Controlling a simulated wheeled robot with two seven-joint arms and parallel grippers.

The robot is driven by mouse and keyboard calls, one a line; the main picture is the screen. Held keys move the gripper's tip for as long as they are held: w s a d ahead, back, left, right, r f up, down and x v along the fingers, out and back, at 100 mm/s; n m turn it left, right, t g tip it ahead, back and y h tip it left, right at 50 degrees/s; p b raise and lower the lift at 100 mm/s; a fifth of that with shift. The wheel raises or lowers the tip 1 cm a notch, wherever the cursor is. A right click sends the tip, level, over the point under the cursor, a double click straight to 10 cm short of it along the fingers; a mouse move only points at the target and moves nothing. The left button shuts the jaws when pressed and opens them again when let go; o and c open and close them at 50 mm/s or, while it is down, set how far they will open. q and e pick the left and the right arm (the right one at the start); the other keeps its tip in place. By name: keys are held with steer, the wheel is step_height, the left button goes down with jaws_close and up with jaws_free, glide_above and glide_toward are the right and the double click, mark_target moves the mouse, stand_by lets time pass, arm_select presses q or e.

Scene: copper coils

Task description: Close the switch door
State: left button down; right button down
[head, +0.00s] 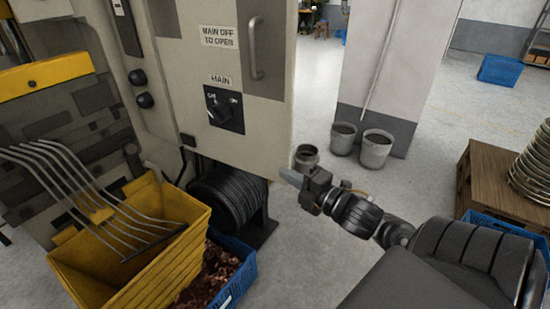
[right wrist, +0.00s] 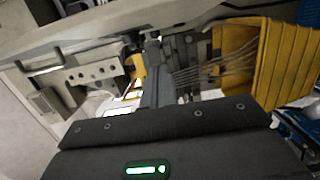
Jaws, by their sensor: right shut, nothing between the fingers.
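The switch door (head: 170,75) is a beige panel with a grey handle (head: 256,48), a "MAIN OFF TO OPEN" label and a black main switch (head: 223,108). It stands in the upper middle of the head view, its right edge facing open floor. How far it stands open is hard to tell. My right gripper (head: 287,176) is shut and empty, near the door's lower right corner; whether it touches the door I cannot tell. The right wrist view shows a beige edge (right wrist: 120,28) across the top, probably the door. My left gripper is not in view.
A yellow bin (head: 100,278) with metal rods stands at lower left, beside a blue crate (head: 238,285) of copper scraps and a black cable reel (head: 228,197). Grey buckets (head: 375,150) stand by a pillar. A wooden crate (head: 492,185) is at right. Floor between is clear.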

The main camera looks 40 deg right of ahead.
mark_target(274, 154)
steer(key=w+p, duration=0.1)
steer(key=w, duration=0.2)
steer(key=w+d+p, duration=0.1)
steer(key=w, duration=0.2)
steer(key=w+p, duration=0.2)
steer(key=w, duration=0.1)
steer(key=shift+d+r, duration=0.15)
steer(key=shift+d, duration=0.25)
steer(key=shift+w+d, duration=0.1)
steer(key=shift+d, duration=0.35)
